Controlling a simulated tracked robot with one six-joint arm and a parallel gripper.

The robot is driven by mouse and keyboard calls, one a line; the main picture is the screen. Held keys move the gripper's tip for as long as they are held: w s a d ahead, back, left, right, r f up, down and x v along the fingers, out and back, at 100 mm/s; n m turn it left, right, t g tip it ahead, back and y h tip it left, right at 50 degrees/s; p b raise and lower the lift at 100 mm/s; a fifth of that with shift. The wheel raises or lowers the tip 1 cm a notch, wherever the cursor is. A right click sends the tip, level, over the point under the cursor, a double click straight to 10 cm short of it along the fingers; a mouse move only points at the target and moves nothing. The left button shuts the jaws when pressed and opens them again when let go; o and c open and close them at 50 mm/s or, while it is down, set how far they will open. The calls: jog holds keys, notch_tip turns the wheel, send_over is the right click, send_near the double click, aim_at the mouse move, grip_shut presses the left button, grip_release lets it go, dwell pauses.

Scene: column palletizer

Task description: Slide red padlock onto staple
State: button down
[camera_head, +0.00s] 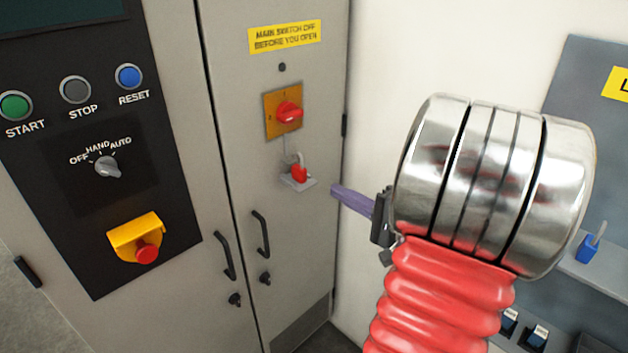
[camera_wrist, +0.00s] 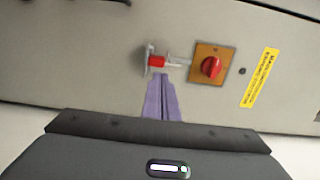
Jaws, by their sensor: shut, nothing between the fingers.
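The red padlock (camera_head: 300,174) is upright on a small grey ledge (camera_head: 298,183) on the cabinet door, shackle up. It also shows in the wrist view (camera_wrist: 157,62). A thin grey piece, seemingly the staple (camera_wrist: 178,63), runs between the padlock and the red rotary switch (camera_head: 289,111). I cannot tell whether the shackle passes through it. My gripper (camera_head: 334,190) has purple fingers, pressed together and empty. Its tips are right of and slightly below the padlock in the head view. In the wrist view the fingertips (camera_wrist: 160,84) point toward the padlock, apparently apart from it.
The switch has an orange-yellow plate, with a yellow warning label (camera_head: 284,36) above. Door handles (camera_head: 261,233) stick out below. A control panel (camera_head: 105,130) is at left. A grey board with a blue padlock (camera_head: 587,250) on its shelf is at right.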

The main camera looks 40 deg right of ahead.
aim_at(305, 174)
jog(key=w, duration=0.8)
jog(key=shift+w+a, duration=0.25)
jog(key=shift+w, duration=0.15)
jog(key=shift+d, duration=0.1)
